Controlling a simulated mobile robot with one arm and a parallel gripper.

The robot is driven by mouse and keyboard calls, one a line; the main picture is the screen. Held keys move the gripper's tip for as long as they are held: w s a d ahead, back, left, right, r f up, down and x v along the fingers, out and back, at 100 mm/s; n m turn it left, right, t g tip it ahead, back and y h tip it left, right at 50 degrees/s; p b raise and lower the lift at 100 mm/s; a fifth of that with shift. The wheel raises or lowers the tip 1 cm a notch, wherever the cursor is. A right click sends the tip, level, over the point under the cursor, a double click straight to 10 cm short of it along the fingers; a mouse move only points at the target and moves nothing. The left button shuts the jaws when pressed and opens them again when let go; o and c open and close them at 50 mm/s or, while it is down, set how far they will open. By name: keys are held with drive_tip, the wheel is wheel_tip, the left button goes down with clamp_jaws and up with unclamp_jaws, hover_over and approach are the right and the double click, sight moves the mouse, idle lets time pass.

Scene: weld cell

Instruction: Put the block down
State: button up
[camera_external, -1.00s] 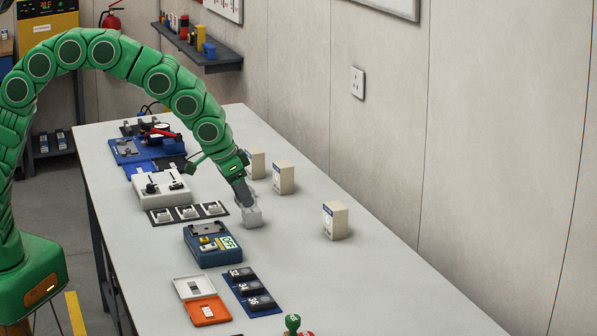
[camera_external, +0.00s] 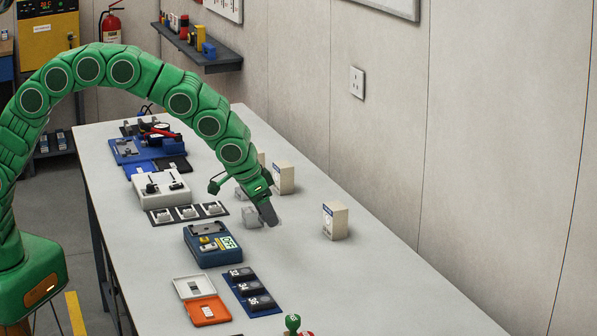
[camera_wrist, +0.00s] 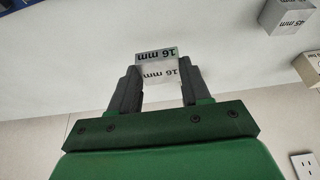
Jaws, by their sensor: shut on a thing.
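My gripper (camera_external: 268,212) is low over the pale table, right of the black strip of small blocks. In the wrist view, the gripper (camera_wrist: 160,80) is shut on a small silvery block (camera_wrist: 157,56) marked "16 mm", held between the two dark fingers. In the external view the fingers mostly hide this block; only a pale edge shows at the fingertips. Whether it touches the table I cannot tell. A grey metal block (camera_external: 251,218) stands on the table just left of the fingers. The wrist view shows a grey block (camera_wrist: 287,15) marked "45 mm" at upper right.
White cartons stand along the wall side, one (camera_external: 335,221) right of my gripper and one (camera_external: 284,178) behind it. A blue device (camera_external: 211,246) with a green display is at front left.

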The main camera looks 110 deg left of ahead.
approach(299, 258)
drive_tip(key=shift+w+a+f, duration=0.4)
drive_tip(key=shift+a+f, duration=0.3)
drive_tip(key=shift+f, duration=0.1)
drive_tip(key=shift+w+a+f, duration=0.2)
drive_tip(key=shift+w+f, duration=0.2)
drive_tip(key=shift+f, duration=1.55)
drive_tip(key=shift+f, duration=0.1)
drive_tip(key=o, duration=1.1)
drive_tip(key=shift+f, duration=0.1)
drive_tip(key=v, duration=1)
drive_tip(key=shift+r, duration=0.3)
drive_tip(key=shift+v, duration=0.9)
drive_tip(key=shift+s, duration=0.1)
